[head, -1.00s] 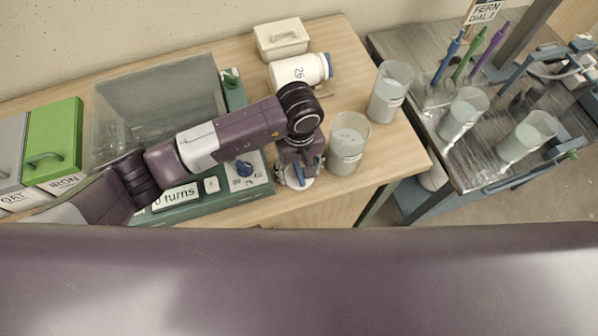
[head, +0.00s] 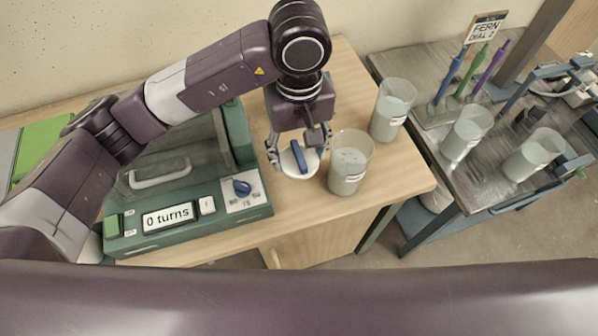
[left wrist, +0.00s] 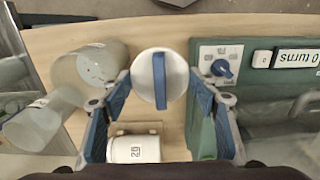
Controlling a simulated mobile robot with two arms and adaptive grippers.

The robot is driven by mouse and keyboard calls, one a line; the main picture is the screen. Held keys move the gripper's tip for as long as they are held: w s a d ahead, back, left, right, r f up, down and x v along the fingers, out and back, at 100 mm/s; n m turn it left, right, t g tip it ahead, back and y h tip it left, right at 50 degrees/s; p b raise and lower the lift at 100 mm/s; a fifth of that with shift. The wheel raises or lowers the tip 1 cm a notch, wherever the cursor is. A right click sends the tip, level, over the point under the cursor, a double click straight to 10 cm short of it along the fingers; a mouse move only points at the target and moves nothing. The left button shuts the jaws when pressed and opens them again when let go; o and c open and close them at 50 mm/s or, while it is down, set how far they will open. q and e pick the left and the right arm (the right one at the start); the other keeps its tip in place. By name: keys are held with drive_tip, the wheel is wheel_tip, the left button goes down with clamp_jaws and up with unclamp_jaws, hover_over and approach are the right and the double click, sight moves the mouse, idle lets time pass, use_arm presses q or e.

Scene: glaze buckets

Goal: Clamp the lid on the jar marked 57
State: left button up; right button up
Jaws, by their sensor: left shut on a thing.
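My left gripper (head: 298,152) is shut on a white round lid with a blue bar handle (head: 299,158), its fingers at opposite sides of the rim. The lid (left wrist: 160,78) also shows between the fingertips in the left wrist view. In the head view it is over the bench, left of a cloudy bucket; its height is hard to tell. A white jar (left wrist: 133,151) shows below the fingers in the left wrist view; its small label seems to read 26. My arm hides it in the head view. No label 57 is readable. My right gripper is not in view.
A green machine (head: 190,215) with a "0 turns" display and blue knob (head: 242,188) stands left of the lid. Cloudy buckets (head: 349,162) (head: 392,108) stand close on its right. A grey cart (head: 420,82) with more buckets and coloured tools is further right.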

sight(299, 153)
use_arm(q)
wheel_tip(299, 153, up, 4)
drive_tip(key=shift+r, duration=0.2)
drive_tip(key=shift+r+p, duration=0.8)
drive_tip(key=shift+r, duration=1.75)
